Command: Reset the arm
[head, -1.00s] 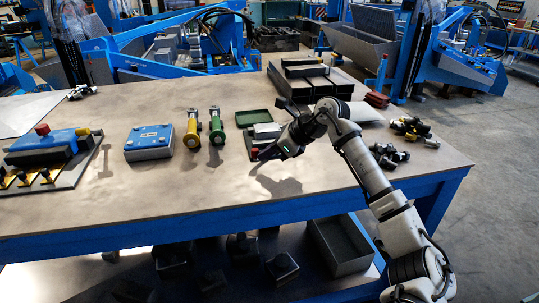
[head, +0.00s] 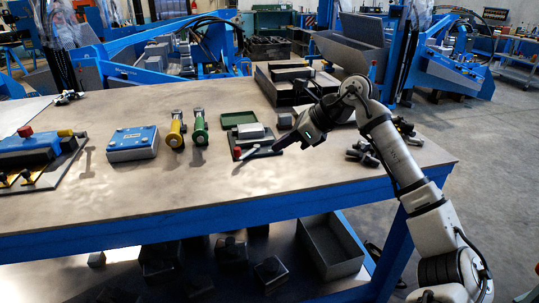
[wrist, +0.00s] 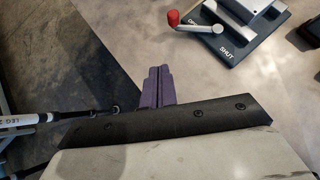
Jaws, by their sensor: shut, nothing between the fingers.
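My gripper (head: 279,148) is raised on my bent arm at the right side of the workbench (head: 120,205), above its top. In the wrist view its two purple fingers (wrist: 158,86) are closed together, with nothing between them. Beyond the fingers, in the upper right of the wrist view, is a grey valve-like device with a red-knobbed lever (wrist: 190,20) on a dark base plate marked SHUT (wrist: 226,52). The fingers are apart from it. In the head view the device's base plate (head: 240,140) lies left of my gripper.
On the bench are a blue box (head: 132,142), a yellow tool (head: 176,130), a green tool (head: 200,128), a green tray (head: 239,119) and several black fittings (head: 362,153). A blue device (head: 30,148) stands at the left. Open floor lies to the right.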

